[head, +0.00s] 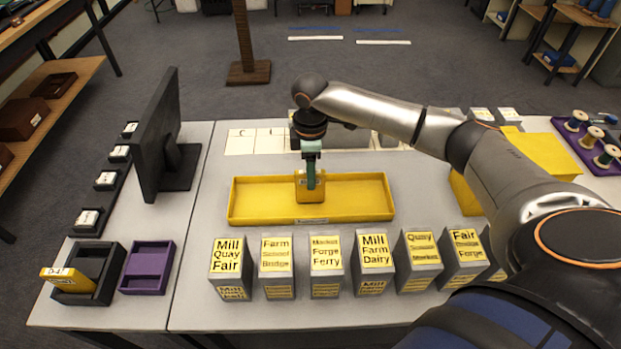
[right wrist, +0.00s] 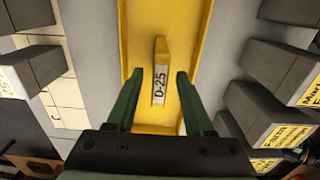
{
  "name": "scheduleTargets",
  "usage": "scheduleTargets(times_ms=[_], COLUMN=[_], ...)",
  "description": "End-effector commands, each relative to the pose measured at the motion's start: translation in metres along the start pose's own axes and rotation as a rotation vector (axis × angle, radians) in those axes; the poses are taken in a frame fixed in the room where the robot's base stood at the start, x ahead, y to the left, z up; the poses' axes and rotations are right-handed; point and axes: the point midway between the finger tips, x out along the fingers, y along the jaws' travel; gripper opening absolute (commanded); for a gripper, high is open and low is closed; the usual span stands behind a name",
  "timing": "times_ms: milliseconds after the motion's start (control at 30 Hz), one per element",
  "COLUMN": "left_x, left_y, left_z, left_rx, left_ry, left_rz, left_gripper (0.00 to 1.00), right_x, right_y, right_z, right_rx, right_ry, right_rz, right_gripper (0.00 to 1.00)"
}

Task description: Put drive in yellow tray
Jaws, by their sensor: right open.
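The yellow drive (head: 302,192) with a white label reading D-25 is in the yellow tray (head: 362,199), near its middle. It looks to be standing on edge; the drive also shows in the right wrist view (right wrist: 161,58), label facing the camera. My right gripper (head: 311,183) points down over the tray at the drive. In the right wrist view the gripper (right wrist: 160,75) is open, with a finger on each side of the drive and gaps between. A second yellow drive (head: 68,279) sits tilted in a black holder (head: 105,275) at the left. My left gripper is out of view.
Several grey boxes with yellow labels (head: 325,252) stand in a row in front of the tray. A purple tray (head: 148,267) and black monitor (head: 160,140) are at the left. A yellow box (head: 540,150) and spools (head: 592,136) are at the right.

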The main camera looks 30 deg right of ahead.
Motion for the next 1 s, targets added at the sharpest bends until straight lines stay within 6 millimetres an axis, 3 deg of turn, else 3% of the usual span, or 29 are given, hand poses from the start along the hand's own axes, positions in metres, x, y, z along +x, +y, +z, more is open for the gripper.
scheduleTargets(times_ms=[200, 400, 600, 1000], left_x=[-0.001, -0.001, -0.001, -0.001], left_y=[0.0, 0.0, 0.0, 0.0], left_z=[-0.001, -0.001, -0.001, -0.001], left_rx=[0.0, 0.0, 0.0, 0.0], left_ry=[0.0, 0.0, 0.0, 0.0], left_rz=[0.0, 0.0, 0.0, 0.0], left_gripper=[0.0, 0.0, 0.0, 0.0], right_x=[-0.05, -0.079, -0.088, -0.088], right_y=[0.001, 0.001, 0.0, 0.0], right_z=[-0.001, -0.001, 0.0, -0.001], right_rx=[0.001, 0.001, 0.001, 0.001], right_ry=[0.004, 0.002, 0.001, 0.001], right_rz=[0.003, 0.001, -0.001, -0.001], right_gripper=[0.52, 0.52, 0.52, 0.52])
